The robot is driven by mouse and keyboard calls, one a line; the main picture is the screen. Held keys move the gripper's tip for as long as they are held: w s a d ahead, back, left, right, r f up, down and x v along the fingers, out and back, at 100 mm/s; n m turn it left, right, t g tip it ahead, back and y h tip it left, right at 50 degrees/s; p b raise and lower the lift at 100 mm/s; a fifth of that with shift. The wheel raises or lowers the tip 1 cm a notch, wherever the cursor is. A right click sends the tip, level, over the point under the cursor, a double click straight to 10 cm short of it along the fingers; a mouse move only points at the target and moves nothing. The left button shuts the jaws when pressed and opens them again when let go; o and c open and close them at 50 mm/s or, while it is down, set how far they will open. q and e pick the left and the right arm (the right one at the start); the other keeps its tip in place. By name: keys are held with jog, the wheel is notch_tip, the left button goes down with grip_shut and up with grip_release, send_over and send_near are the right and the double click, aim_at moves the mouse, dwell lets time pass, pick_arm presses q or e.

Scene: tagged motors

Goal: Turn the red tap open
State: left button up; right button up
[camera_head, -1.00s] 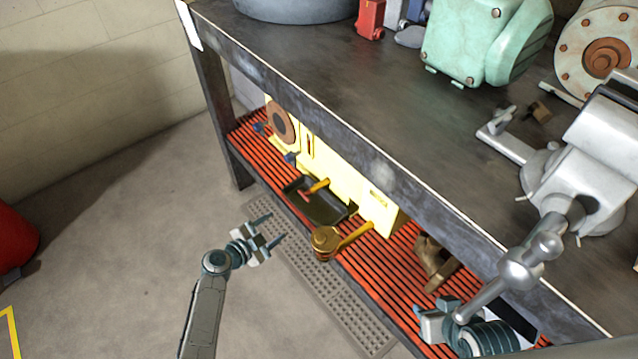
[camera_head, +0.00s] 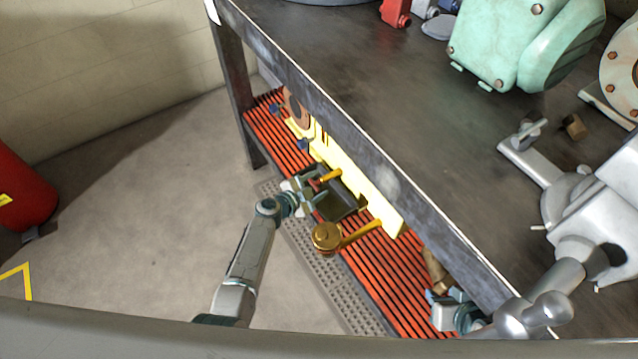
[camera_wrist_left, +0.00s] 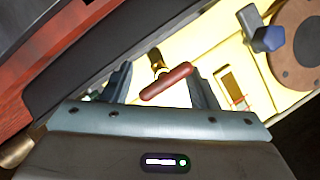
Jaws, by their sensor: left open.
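The red tap has a dark red bar handle (camera_wrist_left: 166,83) on a brass stem in front of a yellow panel (camera_wrist_left: 225,75) in the left wrist view. My left gripper (camera_wrist_left: 158,70) is open, with one finger on each side of the red handle. In the head view my left gripper (camera_head: 309,186) is at the yellow panel (camera_head: 385,212) under the bench, beside a black tray (camera_head: 340,207), and largely hides the red handle. My right gripper (camera_head: 450,311) is low at the right, partly behind the vice handle, and its jaws are unclear.
A blue tap handle (camera_wrist_left: 266,32) sits beside a round brown flange (camera_wrist_left: 302,42) on the panel. A brass tap with a round cup (camera_head: 327,237) stands out below the tray. The bench top edge (camera_head: 400,190) overhangs the orange slatted shelf (camera_head: 402,262).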

pick_arm(q)
jog(key=shift+w+d+f, duration=0.2)
jog(key=shift+w+d, duration=0.2)
jog(key=shift+w, duration=0.05)
jog(key=c, duration=1.1)
jog(key=o, duration=1.1)
jog(key=v, duration=1.1)
jog(key=shift+d, duration=0.1)
